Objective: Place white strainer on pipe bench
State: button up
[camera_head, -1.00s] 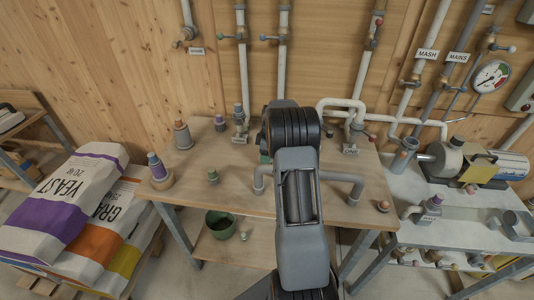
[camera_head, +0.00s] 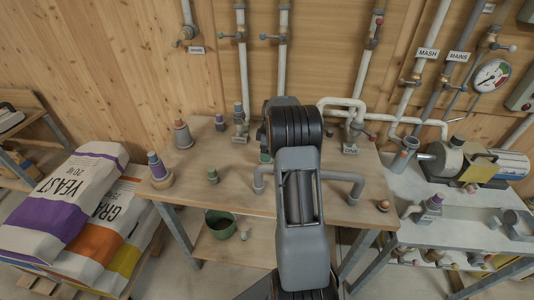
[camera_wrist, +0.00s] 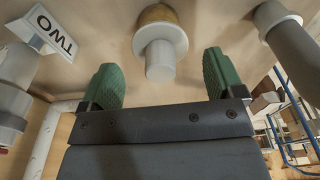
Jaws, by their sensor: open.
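The pipe bench (camera_head: 222,170) is a wooden-topped table with grey pipes on it, in the middle of the head view. My gripper (camera_wrist: 160,78) has two green fingers, spread open. Between and beyond them in the wrist view is a pale flanged piece (camera_wrist: 160,50) with a short grey stub and a tan end; the fingers do not visibly touch it. I cannot tell whether this piece is the white strainer. In the head view my arm hides most of the gripper and the bench beneath it.
Capped fittings (camera_head: 183,134) and a banded one (camera_head: 158,170) stand on the bench's left side. Grey pipe bends (camera_head: 345,180) rise near my arm. A TWO label (camera_wrist: 50,36) is at the wrist view's upper left. A metal side table (camera_head: 460,225) stands right; sacks (camera_head: 75,205) lie left.

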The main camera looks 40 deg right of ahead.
notch_tip(320, 180, up, 10)
jog(key=s+a+r+m, duration=0.2)
jog(key=s+a+r, duration=0.25)
jog(key=a, duration=0.45)
jog(key=s+a+f+m+t+h, duration=0.1)
jog(key=s+a+m+t, duration=0.2)
jog(key=s+a+m, duration=0.4)
jog(key=s+a, duration=0.9)
jog(key=s, duration=0.2)
jog(key=shift+s+a+f+b, duration=0.15)
jog(key=shift+s+f+b, duration=0.1)
jog(key=shift+b, duration=0.15)
